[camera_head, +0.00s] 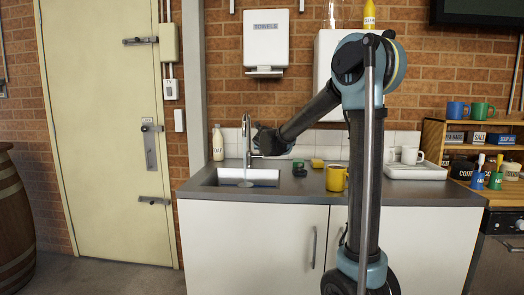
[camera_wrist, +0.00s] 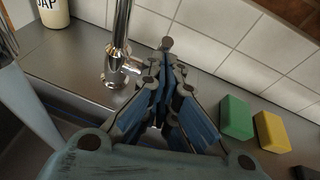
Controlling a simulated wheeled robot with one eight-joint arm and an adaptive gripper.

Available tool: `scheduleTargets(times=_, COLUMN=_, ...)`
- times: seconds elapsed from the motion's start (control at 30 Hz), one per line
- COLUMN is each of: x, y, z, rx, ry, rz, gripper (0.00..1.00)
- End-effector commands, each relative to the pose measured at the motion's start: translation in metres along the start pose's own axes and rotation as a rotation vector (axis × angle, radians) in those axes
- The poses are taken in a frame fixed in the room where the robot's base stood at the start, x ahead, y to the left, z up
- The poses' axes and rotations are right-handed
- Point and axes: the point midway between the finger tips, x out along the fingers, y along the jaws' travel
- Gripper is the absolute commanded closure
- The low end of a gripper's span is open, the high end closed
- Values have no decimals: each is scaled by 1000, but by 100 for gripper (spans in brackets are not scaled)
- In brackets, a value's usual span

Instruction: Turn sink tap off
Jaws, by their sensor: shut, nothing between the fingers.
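The chrome sink tap (camera_head: 246,142) stands upright behind the sink, with a pale stream of water below its spout. In the wrist view the tap's column (camera_wrist: 121,40) rises left of my gripper (camera_wrist: 163,72), and a pale strip that looks like water (camera_wrist: 28,105) crosses the left edge. My gripper is shut and empty, just right of the tap in the head view (camera_head: 262,140). A small knob (camera_wrist: 167,43) shows just past its fingertips; I cannot tell whether it belongs to the tap handle or whether I touch it. The fingers partly hide the handle area.
The sink (camera_head: 208,180) is set in the grey counter (camera_head: 400,193). A soap bottle (camera_head: 218,143) stands left of the tap. A green sponge (camera_wrist: 236,117) and a yellow sponge (camera_wrist: 271,132) lie right of my gripper. A yellow mug (camera_head: 336,178) stands further right. Tiled wall is close behind.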

Motion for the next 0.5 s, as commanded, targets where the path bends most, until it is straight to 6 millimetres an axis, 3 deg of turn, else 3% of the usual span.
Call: scheduleTargets(times=0.5, x=8, y=-3, z=14, rx=2, ry=0, rz=0, gripper=100)
